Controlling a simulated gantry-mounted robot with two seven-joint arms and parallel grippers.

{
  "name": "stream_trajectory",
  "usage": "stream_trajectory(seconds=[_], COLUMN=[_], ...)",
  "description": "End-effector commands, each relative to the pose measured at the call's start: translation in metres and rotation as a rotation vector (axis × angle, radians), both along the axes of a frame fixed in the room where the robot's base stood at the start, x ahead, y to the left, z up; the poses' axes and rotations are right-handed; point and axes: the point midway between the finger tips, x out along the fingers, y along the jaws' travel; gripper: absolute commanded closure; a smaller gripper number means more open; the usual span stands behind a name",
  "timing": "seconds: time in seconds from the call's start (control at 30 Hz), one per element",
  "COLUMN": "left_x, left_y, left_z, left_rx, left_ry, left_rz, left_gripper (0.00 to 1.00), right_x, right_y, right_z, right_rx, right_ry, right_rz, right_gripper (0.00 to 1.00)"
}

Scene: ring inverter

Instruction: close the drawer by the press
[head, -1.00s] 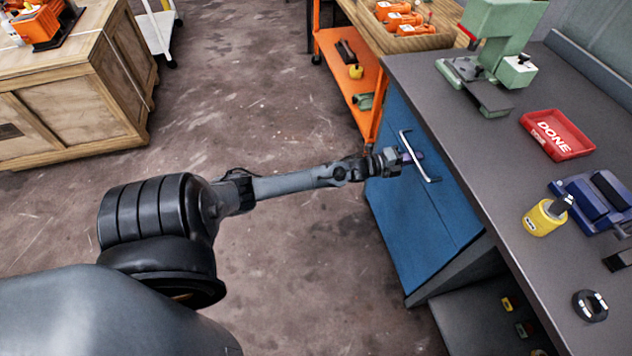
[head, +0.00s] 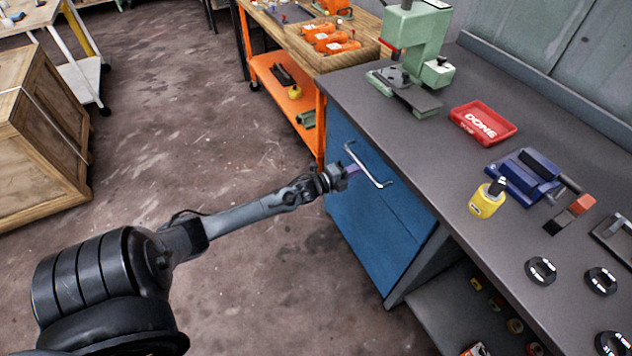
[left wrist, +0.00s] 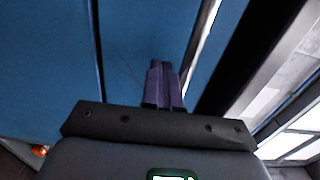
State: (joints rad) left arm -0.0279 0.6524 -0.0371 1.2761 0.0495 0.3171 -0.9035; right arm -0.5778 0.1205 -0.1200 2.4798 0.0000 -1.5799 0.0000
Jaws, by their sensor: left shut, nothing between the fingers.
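The blue cabinet under the bench has a drawer (head: 350,148) at its top with a long silver bar handle (head: 378,181). The green press (head: 415,40) stands on the bench above it. In the head view the drawer front looks about level with the blue panel below; I cannot tell whether a small gap is left. My left gripper (head: 352,170) is shut and empty, its purple fingertips at the drawer front beside the handle. In the left wrist view the shut fingers (left wrist: 164,84) point at the blue front, with the handle (left wrist: 203,50) to their right. Contact is unclear. My right gripper is not in view.
The grey bench top (head: 400,140) holds a red DONE tray (head: 483,122), a blue vise (head: 525,175), a yellow bottle (head: 487,200) and dark rings. An orange cart (head: 285,95) stands left of the cabinet. A wooden crate (head: 40,140) is far left. Floor between is clear.

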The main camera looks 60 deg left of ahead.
Motion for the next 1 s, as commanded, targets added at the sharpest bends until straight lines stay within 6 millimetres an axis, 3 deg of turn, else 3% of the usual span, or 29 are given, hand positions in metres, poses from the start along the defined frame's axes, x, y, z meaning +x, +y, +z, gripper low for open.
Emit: stream_trajectory(seconds=[0.07,0.5,0.83,0.93,1.0], left_x=[-0.009,-0.087,-0.113,-0.125,-0.134], left_y=[-0.004,-0.003,-0.003,-0.013,-0.034], left_z=[0.002,-0.001,-0.004,-0.014,-0.018], left_rx=[-0.002,-0.001,-0.005,-0.035,-0.076], left_ry=[0.006,0.006,0.014,0.034,0.039], left_rz=[-0.007,-0.007,-0.005,0.003,-0.002], left_gripper=[1.0,1.0,1.0,1.0,1.0], right_x=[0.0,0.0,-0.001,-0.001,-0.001], right_y=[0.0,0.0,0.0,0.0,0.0], right_z=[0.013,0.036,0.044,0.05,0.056], right_rx=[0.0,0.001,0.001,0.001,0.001], right_ry=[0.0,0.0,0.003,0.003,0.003], right_rz=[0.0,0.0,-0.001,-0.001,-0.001], right_gripper=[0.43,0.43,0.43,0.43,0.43])
